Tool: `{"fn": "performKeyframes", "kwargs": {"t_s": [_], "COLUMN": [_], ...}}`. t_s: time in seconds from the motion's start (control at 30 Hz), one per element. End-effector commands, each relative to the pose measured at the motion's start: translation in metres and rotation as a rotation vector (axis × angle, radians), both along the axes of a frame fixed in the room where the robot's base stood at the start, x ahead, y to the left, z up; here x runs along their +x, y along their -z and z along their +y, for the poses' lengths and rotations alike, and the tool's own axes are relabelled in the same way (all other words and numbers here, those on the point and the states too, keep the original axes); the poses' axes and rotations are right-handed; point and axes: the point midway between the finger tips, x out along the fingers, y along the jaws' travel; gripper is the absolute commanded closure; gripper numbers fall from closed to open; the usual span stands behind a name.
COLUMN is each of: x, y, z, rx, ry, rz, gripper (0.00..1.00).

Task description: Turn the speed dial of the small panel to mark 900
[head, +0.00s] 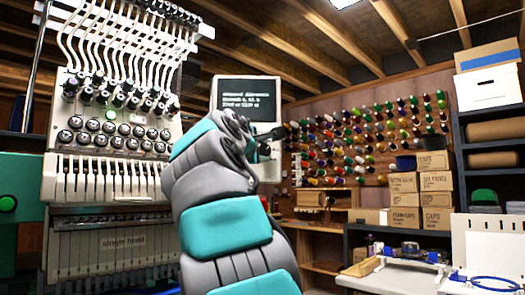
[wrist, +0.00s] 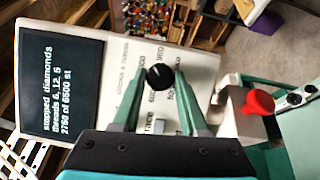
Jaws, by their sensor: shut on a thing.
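The small panel (wrist: 115,95) is a light grey plate with a dark screen (wrist: 60,82) reading "stopped diamonds". In the wrist view it lies turned on its side. The speed dial (wrist: 160,77) is a round black knob with a short white pointer line, and printed numbers surround it. The pointer leans toward the top of the wrist picture; the exact mark is too small to read surely. My gripper (wrist: 159,73) is shut on the dial, one teal finger on each side. In the head view the panel (head: 268,90) stands behind my arm, which hides the dial.
A red mushroom-shaped button (wrist: 258,103) on a grey box sits right of the fingers in the wrist view. The embroidery machine (head: 110,150) stands left of my arm. A wall of thread spools (head: 365,135) and stacked boxes (head: 435,180) are behind. A white table (head: 400,278) is at lower right.

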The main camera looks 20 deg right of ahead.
Motion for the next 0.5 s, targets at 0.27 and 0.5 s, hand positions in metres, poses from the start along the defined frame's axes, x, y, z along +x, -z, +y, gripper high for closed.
{"fn": "performKeyframes", "kwargs": {"t_s": [0.27, 0.5], "x": [0.0, -0.0013], "y": [-0.0029, -0.0044], "z": [0.0015, 0.0015], "rx": [0.051, 0.09], "ry": [-0.003, -0.002], "rz": [-0.028, -0.045], "gripper": [1.0, 1.0]}}
